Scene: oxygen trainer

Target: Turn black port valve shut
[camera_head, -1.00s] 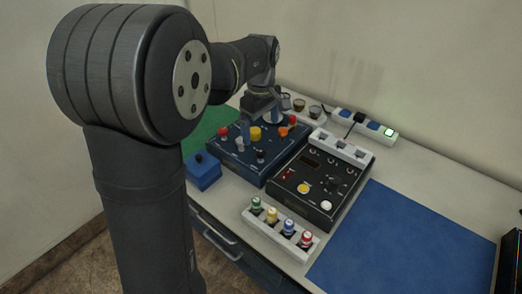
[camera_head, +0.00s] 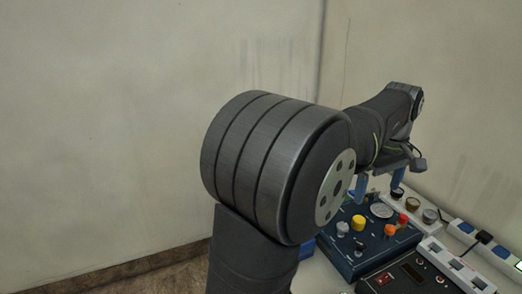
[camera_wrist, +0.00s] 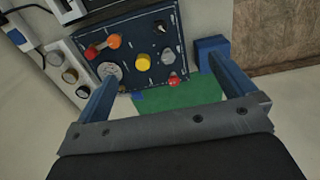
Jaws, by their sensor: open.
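The blue panel (camera_head: 335,255) carries several coloured knobs. A small black knob (camera_head: 360,246), likely the black port valve, sits on its near side; it also shows in the wrist view (camera_wrist: 158,27), on the far side there. A yellow knob (camera_head: 358,222), a grey knob (camera_head: 342,228), an orange knob (camera_head: 390,230) and a round gauge (camera_head: 381,211) share the panel. My gripper (camera_head: 380,188) is open and empty above the panel's far side. In the wrist view, its blue fingers (camera_wrist: 162,75) are spread wide, apart from the black knob.
A black panel box (camera_head: 405,280) stands right of the blue panel. A blue box (camera_wrist: 212,48) and green mat (camera_wrist: 185,95) are beside the blue panel.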

